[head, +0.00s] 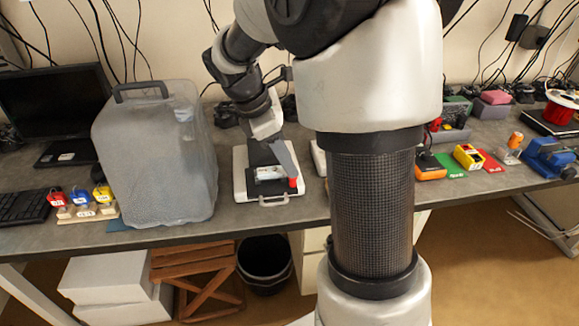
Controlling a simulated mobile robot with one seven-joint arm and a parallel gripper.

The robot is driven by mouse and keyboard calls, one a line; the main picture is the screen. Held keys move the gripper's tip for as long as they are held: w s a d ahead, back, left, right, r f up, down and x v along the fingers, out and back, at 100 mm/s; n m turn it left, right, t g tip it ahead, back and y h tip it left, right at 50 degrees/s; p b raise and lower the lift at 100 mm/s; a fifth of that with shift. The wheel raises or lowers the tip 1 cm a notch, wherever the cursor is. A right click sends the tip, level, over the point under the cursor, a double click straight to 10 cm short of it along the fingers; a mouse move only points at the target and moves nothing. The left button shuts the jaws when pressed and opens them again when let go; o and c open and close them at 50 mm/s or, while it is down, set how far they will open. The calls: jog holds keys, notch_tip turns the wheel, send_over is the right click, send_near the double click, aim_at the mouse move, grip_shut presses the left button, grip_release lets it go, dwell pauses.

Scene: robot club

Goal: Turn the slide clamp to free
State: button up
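A white board (242,186) with a grey handle on its front edge lies on the bench in the middle of the head view. It carries a dark fixture with a pale labelled piece (268,173), and a red tip (292,183) shows at its right. This looks like the slide clamp; its setting is too small to read. My gripper (270,148) points down over the back of the board, close to the fixture. Its fingers blend with the dark and grey parts there, so I cannot tell whether it touches the clamp or how far it is open.
A large translucent grey box (155,155) with a handle stands left of the board. Small padlock-like pieces (80,203) and a keyboard (22,206) are farther left. An orange device (429,167), a yellow block (467,156) and a blue vise (548,158) are at right.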

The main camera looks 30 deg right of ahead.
aim_at(287, 175)
jog(key=shift+x, duration=1.25)
grip_shut()
jog(key=shift+a+m+g+p, duration=0.1)
jog(key=shift+m+g+p, duration=0.3)
jog(key=shift+m+p, duration=0.35)
jog(key=shift+w+m+g+y+p, duration=0.15)
jog(key=shift+m+g+y+p, duration=0.25)
jog(key=shift+m+p, duration=0.95)
jog(key=shift+m+g+p, duration=0.3)
jog(key=shift+m, duration=0.7)
jog(key=shift+w+m+g+y+p, duration=0.1)
jog(key=shift+m+g+y+p, duration=0.1)
jog(key=shift+m+y+p, duration=0.55)
jog(key=shift+w+m+g+y+p, duration=0.1)
jog(key=shift+m+g+p, duration=0.2)
jog(key=shift+m, duration=0.85)
